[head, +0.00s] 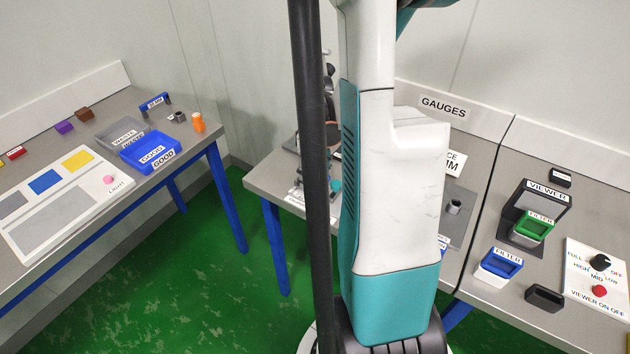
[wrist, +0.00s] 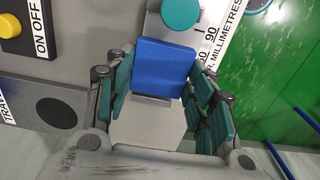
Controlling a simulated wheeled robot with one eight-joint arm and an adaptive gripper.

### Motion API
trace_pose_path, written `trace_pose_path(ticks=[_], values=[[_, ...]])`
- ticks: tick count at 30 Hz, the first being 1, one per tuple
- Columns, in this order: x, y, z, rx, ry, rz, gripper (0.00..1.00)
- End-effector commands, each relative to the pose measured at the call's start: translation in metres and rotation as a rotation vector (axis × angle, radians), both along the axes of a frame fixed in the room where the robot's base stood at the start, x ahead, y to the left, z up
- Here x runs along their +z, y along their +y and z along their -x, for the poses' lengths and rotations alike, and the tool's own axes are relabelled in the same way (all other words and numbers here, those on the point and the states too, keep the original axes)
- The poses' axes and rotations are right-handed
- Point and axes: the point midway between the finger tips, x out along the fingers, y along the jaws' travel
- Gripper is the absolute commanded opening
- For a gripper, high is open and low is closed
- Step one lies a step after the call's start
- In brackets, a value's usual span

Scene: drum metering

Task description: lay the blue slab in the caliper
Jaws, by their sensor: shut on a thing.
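In the wrist view the blue slab (wrist: 163,66) is between the teal fingers of my gripper (wrist: 162,92), which is shut on it. The slab lies close to grey metal parts of the caliper, with a teal round knob (wrist: 181,12) just beyond its far edge. A printed millimetre scale (wrist: 226,32) runs beside the slab on the right. Whether the slab touches the caliper's jaws or bed I cannot tell. In the head view my arm hides my gripper, the slab and most of the gauge bench's middle.
In the wrist view a yellow button (wrist: 9,25) and a dark round disc (wrist: 56,113) lie to the left. In the head view a blue GOOD tray (head: 150,150) and a grey WASTE tray (head: 112,131) stand on the left bench; a VIEWER (head: 541,207) stands on the right.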

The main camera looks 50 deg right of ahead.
Motion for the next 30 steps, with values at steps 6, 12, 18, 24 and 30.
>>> trace_pose_path(ticks=[6, 12, 18, 24, 30], values=[[-0.018, 0.000, 0.000, 0.000, 0.000, 0.000, 0.25], [-0.018, 0.000, 0.000, 0.000, 0.000, 0.000, 0.25], [-0.020, 0.000, 0.000, 0.000, 0.000, 0.000, 0.69], [-0.020, 0.000, 0.000, 0.000, 0.000, 0.000, 0.69], [-0.018, 0.000, 0.000, 0.000, 0.000, 0.000, 0.69]])
